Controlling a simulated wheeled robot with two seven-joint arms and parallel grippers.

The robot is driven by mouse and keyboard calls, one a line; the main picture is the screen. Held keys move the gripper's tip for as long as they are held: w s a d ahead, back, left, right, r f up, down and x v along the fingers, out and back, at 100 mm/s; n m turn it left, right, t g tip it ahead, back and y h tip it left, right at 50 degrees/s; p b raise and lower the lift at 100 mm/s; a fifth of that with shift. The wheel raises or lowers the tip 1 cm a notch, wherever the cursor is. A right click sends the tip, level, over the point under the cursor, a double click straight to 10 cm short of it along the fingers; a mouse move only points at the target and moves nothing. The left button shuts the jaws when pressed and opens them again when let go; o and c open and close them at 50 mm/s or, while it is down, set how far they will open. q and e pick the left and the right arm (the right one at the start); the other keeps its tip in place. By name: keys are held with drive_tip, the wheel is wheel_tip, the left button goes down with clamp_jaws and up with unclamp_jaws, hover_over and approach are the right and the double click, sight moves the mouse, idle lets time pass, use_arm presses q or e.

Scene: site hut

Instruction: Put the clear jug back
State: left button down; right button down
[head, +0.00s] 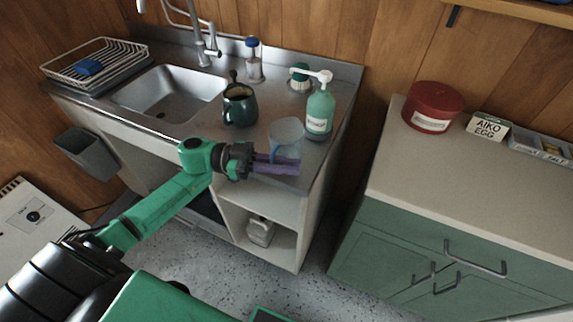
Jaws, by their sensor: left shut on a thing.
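The clear jug (286,133) is a bluish see-through vessel, upright at the front right of the steel sink counter. My left gripper (279,164) reaches in from the left at the counter's front edge. Its purple fingers are shut on the lower part of the jug. The fingers hide part of the jug's base, so I cannot tell whether it touches the counter. My right gripper is not in view.
A green pump bottle (320,110) stands close behind and right of the jug. A dark mug (239,105) stands to its left, by the sink (170,93). Brushes stand at the back. The green cabinet's pale top (450,165) has free room in front of a red tub (433,106).

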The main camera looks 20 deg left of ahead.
use_arm(q)
drive_tip(key=shift+f, duration=0.15)
drive_tip(key=shift+f, duration=0.1)
drive_tip(key=c, duration=0.9)
unclamp_jaws()
drive_tip(key=b+v, duration=0.2)
drive_tip(key=v, duration=1)
